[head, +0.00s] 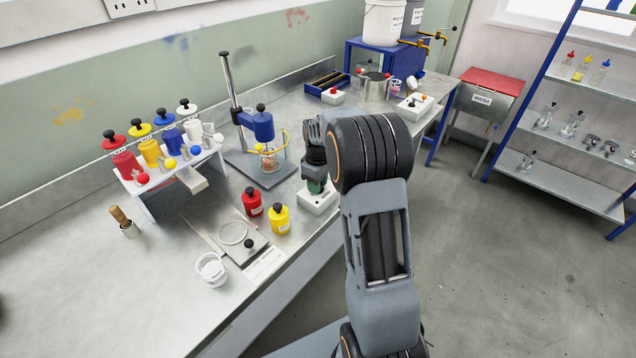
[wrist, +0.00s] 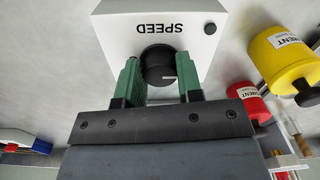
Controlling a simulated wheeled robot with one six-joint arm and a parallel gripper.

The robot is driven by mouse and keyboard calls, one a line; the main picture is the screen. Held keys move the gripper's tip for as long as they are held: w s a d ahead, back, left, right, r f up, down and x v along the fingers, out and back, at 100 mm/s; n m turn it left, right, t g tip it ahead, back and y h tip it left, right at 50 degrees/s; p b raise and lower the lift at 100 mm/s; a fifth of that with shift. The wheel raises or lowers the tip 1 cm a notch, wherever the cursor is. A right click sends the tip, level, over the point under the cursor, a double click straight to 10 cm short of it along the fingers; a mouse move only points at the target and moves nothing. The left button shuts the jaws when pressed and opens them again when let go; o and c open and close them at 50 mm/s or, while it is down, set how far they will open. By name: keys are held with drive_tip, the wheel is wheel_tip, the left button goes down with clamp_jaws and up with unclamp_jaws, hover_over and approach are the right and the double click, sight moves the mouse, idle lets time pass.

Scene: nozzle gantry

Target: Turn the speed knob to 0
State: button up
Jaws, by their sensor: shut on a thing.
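The white speed box (wrist: 115,35) fills the top of the wrist view, its SPEED label upside down there. The black speed knob (wrist: 158,62) sits on the box's face, with a white pointer mark toward the right of that picture. My gripper (wrist: 160,72) has its green fingers on both sides of the knob and is shut on it. No number scale is readable around the knob. In the head view, the speed box (head: 318,202) stands near the bench's front edge, with my gripper (head: 316,186) over it; the knob is hidden there.
The blue mixer stand (head: 257,126) with a glass beaker is behind and left of the box. Red (head: 251,202) and yellow (head: 279,219) pigment bottles stand close to its left. A balance (head: 246,252) lies further forward. Other white button boxes and a pot are further back on the bench.

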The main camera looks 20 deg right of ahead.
drive_tip(key=o, duration=0.9)
drive_tip(key=shift+r, duration=0.1)
wheel_tip(320, 180, up, 14)
drive_tip(key=shift+w+d+f, duration=0.1)
drive_tip(key=shift+d+f, duration=0.05)
idle(0.4)
drive_tip(key=shift+s+a+f+m+t, duration=0.6)
drive_tip(key=shift+s+a+m, duration=0.9)
drive_tip(key=shift+s, duration=2.2)
drive_tip(key=shift+s+a+f+m+t, duration=0.4)
drive_tip(key=shift+s+a+m+t, duration=0.3)
drive_tip(key=shift+s+a, duration=2.25)
drive_tip(key=shift+s+a+f+m+t, duration=0.55)
drive_tip(key=shift+s+a+m, duration=0.6)
drive_tip(key=shift+s, duration=3.35)
